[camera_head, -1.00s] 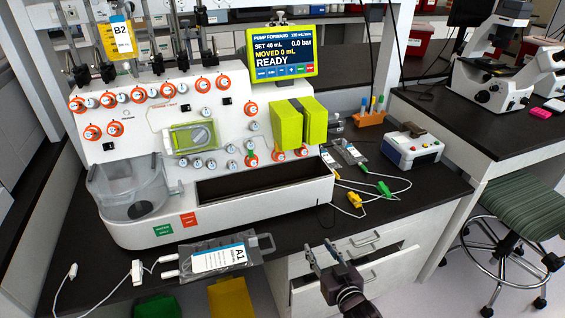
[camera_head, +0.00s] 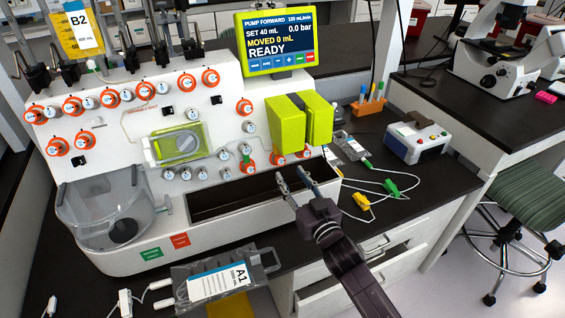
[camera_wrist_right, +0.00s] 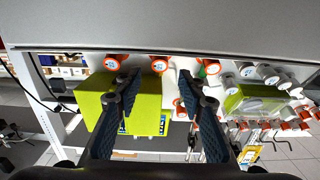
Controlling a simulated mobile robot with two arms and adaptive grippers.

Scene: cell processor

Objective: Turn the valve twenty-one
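The processor panel (camera_head: 110,130) carries several round valves with orange rings and white numbered caps. The numbers are too small to read, so I cannot tell which is twenty-one. In the head view, a lower-right orange valve (camera_head: 248,165) sits left of the green pump block. My right gripper (camera_head: 292,178) is open and empty over the front trough, below the pump block and the lower-right valves. In the right wrist view the panel is upside down. An orange valve (camera_wrist_right: 160,64) shows between the open fingers, apart from them. My left gripper is out of view.
The green pump block (camera_head: 285,125) juts out above my right gripper. The white trough (camera_head: 240,210) has a raised front wall. A bag labelled A1 (camera_head: 220,282) lies at the front; clips and cables (camera_head: 390,188) lie to the right.

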